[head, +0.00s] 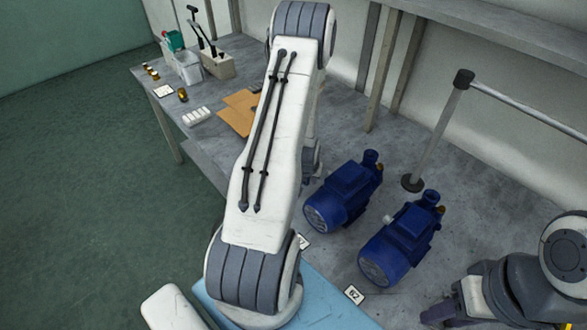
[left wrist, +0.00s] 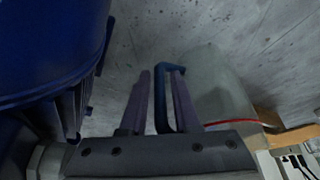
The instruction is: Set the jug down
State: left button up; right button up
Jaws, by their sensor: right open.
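The jug (left wrist: 215,90) is a clear, pale vessel with a blue handle (left wrist: 161,100) and a red line; it shows in the left wrist view, right of the fingers. My left gripper (left wrist: 160,100) has its two fingers on either side of the handle's upright bar, closed on it. In the head view my left arm hides this gripper and the jug. I cannot tell whether the jug's base touches the bench. My right gripper (head: 440,314) is open and empty at the lower right of the head view.
Two blue pumps (head: 343,192) (head: 402,240) stand on the grey bench (head: 335,120); one blue body (left wrist: 45,50) is close left of my left gripper. A rail post (head: 437,130) rises behind them.

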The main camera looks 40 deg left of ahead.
pick_arm(q)
jog(key=shift+c, duration=0.3)
grip_shut()
dwell(1.1)
